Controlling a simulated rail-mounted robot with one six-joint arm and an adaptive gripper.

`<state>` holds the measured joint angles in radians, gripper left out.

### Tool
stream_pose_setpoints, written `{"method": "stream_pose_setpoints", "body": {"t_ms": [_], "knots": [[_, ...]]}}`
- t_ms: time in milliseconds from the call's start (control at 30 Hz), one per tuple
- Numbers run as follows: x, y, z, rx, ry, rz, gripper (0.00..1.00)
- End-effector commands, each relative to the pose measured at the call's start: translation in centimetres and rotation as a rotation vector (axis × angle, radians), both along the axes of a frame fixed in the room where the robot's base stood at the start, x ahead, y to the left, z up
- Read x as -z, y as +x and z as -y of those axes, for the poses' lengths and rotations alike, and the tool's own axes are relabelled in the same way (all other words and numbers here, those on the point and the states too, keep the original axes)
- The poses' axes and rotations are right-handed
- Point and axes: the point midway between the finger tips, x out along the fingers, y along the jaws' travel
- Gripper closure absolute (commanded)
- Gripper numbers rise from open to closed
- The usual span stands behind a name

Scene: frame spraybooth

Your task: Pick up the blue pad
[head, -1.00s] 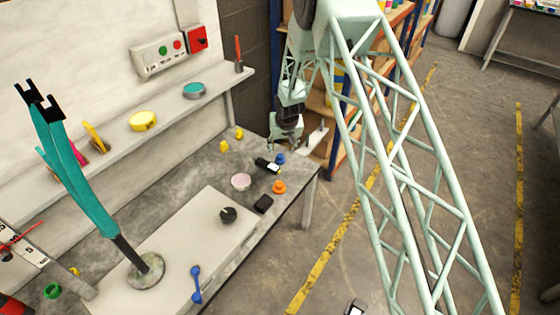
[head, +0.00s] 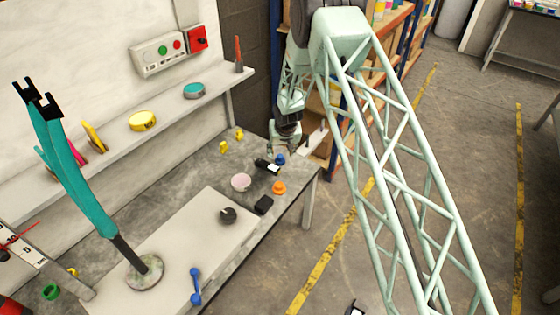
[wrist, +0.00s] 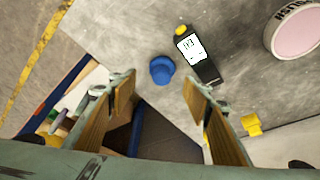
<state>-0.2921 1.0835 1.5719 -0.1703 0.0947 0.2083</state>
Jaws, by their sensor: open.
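The blue pad (wrist: 161,70) is a small round blue piece with a raised top, standing on the grey bench. In the head view the blue pad (head: 280,159) is near the bench's far right corner. My gripper (wrist: 159,84) is open and empty in the wrist view. The pad shows between and slightly beyond its two fingertips, not visibly touched by either. In the head view my gripper (head: 277,147) hangs just behind the pad at the bench's far end; its fingers are small and partly unclear there.
A black gauge with a white display (wrist: 193,52) lies close beside the pad. A pink-topped round tin (wrist: 295,28), yellow pieces (wrist: 251,125) and an orange knob (head: 278,187) are also near. A teal frame on a stand (head: 80,180) is at the left. A shelf (head: 165,115) runs along the wall.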

Motion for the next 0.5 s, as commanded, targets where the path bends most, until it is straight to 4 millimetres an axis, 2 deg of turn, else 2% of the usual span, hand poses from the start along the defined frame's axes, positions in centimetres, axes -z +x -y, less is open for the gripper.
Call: {"method": "stream_pose_setpoints", "body": {"t_ms": [500], "knots": [[4.3,1.6,-0.7,0.0,0.0,-0.001,0.55]]}}
